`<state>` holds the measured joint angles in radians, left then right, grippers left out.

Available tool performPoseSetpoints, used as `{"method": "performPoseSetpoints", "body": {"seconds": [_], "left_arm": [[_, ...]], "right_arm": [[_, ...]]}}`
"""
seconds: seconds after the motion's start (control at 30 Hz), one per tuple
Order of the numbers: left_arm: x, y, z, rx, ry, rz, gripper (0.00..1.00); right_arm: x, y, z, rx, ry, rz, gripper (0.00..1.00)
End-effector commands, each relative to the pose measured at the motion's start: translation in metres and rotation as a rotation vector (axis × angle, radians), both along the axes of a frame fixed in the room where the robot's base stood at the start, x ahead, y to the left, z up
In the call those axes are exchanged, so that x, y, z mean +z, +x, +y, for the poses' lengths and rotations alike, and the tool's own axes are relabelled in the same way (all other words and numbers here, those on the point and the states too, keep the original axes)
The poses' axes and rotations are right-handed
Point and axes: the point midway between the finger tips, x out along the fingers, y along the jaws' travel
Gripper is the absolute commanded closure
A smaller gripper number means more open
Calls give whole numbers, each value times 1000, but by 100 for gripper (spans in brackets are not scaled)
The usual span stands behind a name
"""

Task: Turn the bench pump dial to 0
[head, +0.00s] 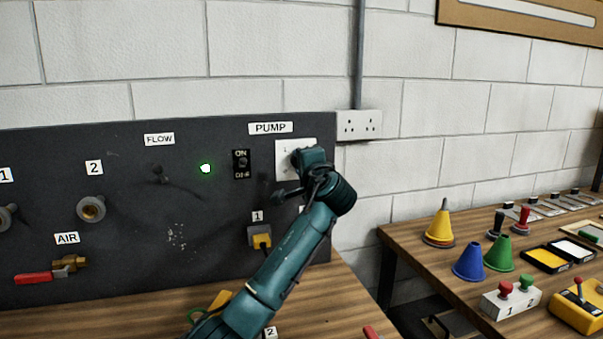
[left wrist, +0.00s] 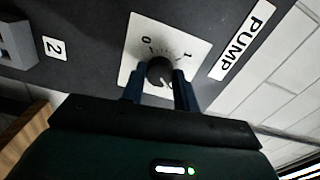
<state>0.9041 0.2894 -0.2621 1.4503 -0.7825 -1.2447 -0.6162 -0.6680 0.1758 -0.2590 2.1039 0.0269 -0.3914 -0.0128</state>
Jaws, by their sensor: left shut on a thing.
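The pump dial's white plate (head: 283,165) is on the dark panel under the PUMP label (head: 270,128). My left gripper (head: 302,160) is at the dial and hides most of it in the head view. In the left wrist view the dial's black knob (left wrist: 159,69) sits between the two fingers of my left gripper (left wrist: 158,80), which is shut on it. The plate (left wrist: 150,25) shows a 0 and a 1 with tick marks around the knob. I cannot tell clearly where the knob points. My right gripper is not in view.
An ON/OFF switch (head: 242,163) is left of the dial, and a green light (head: 206,168) glows beyond it. A wall socket (head: 359,124) is right of the panel. A side bench (head: 420,261) at the right holds cones and button boxes.

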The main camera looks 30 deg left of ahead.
Motion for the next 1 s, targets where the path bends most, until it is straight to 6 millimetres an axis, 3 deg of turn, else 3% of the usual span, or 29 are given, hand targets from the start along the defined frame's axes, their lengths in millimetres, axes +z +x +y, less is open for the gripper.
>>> {"method": "performPoseSetpoints", "body": {"seconds": [1.0], "left_arm": [[-5,1,-1,0,-632,-729,93]], "right_arm": [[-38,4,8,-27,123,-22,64]]}}
